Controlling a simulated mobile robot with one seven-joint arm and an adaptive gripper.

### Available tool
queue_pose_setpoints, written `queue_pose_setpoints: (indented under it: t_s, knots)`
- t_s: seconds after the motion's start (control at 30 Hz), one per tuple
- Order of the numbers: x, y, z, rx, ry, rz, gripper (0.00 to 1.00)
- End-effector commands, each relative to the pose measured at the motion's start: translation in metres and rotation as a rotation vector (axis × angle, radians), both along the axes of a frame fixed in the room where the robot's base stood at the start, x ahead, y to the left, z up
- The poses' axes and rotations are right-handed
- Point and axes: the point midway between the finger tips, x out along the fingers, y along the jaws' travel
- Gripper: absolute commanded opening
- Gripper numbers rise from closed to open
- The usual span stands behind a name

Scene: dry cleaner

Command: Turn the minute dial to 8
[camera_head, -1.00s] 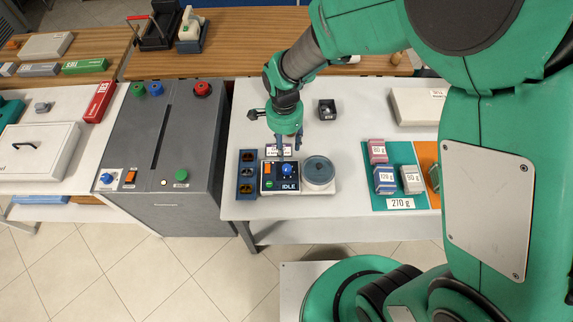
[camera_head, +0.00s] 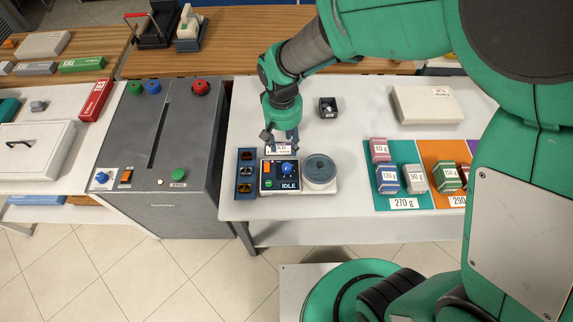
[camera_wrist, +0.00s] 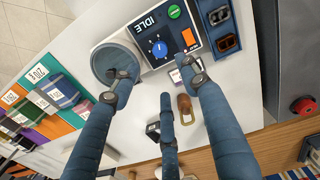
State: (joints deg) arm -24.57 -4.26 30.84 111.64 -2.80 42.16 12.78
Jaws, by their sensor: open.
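A blue dial (camera_head: 287,169) with a ring of marks sits on the dark panel of a small device (camera_head: 266,185) whose display reads IDLE. In the wrist view the dial (camera_wrist: 159,48) shows a white pointer line and white scale marks; its numbers are too small to read. Another blue knob (camera_head: 101,177) is on the grey machine at the left. I cannot tell from any label which one is the minute dial. My gripper (camera_head: 281,143) is open and empty, just behind and above the device, apart from the dial. In the wrist view its fingers (camera_wrist: 158,84) are spread.
An orange switch (camera_wrist: 189,38) and a green button (camera_wrist: 174,12) are on the device. A round grey pan (camera_head: 319,170) sits beside it, and a blue tray (camera_head: 245,190) holds dark clips. Labelled blocks stand on coloured mats (camera_head: 404,153) at the right. A small black box (camera_head: 328,107) is behind.

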Motion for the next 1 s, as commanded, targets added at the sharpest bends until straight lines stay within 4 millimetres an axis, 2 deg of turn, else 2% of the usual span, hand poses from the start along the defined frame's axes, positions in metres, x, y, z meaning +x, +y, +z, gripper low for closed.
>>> queue_pose_setpoints:
  t_s: [0.27, 0.47, 0.67, 1.0]
  knots:
    - [0.0, 0.0, -0.001, 0.0, 0.0, -0.002, 0.45]
    - [0.0, 0.0, -0.009, 0.0, 0.001, -0.002, 0.45]
    - [-0.001, -0.001, -0.03, -0.002, 0.003, -0.003, 0.45]
    - [0.0, -0.003, -0.085, -0.002, 0.003, -0.002, 0.45]
